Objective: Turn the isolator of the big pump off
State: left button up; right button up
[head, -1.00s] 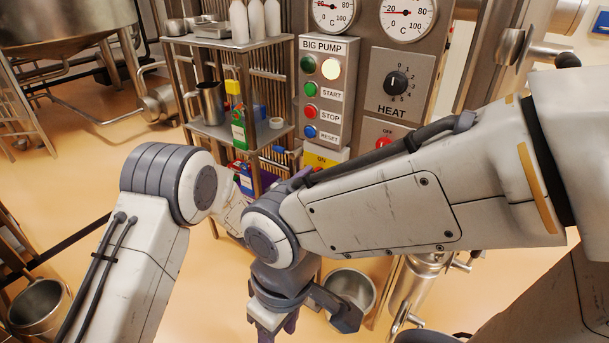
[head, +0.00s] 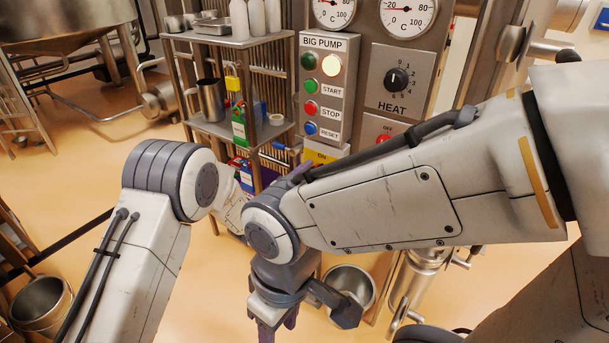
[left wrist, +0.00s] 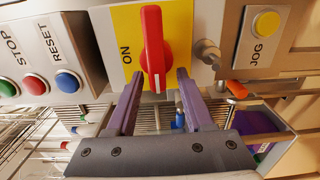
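The big pump's isolator is a red handle (left wrist: 152,42) on a yellow plate (left wrist: 182,20) marked ON. The handle stands upright in the left wrist view, beside the ON label. My left gripper (left wrist: 160,74) is open, its two purple fingers apart on either side of the handle's lower end. I cannot tell whether they touch it. In the head view the yellow plate (head: 314,157) shows under the BIG PUMP panel (head: 338,92), while the handle and most of my left gripper are hidden by my right arm. My right gripper (head: 278,326) hangs low, its opening unclear.
A metal lock-like fitting (left wrist: 207,52) sits right of the handle, near a yellow JOG button (left wrist: 266,23). The blue RESET button (left wrist: 67,81) is to the left. A shelf rack (head: 215,128) with a jug stands left of the panel. A steel bucket (head: 350,292) is below.

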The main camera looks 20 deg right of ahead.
pick_arm(q)
jog(key=v, duration=1)
jog(key=shift+s+a, duration=0.2)
jog(key=shift+a, duration=0.05)
jog(key=s+a+r+m+g+y, duration=0.2)
jog(key=s+a+m+g+y, duration=0.3)
jog(key=s, duration=0.6)
jog(key=s+a+r+m+g+y, duration=0.1)
jog(key=s+a+m+g+y, duration=0.1)
jog(key=s+a+m+y, duration=0.65)
jog(key=s+a+r+m+g, duration=0.2)
jog(key=s+a+g, duration=0.2)
jog(key=s, duration=0.9)
notch_tip(320, 180, up, 13)
jog(key=p, duration=1.4)
jog(key=shift+w+a, duration=0.15)
jog(key=shift+a, duration=0.05)
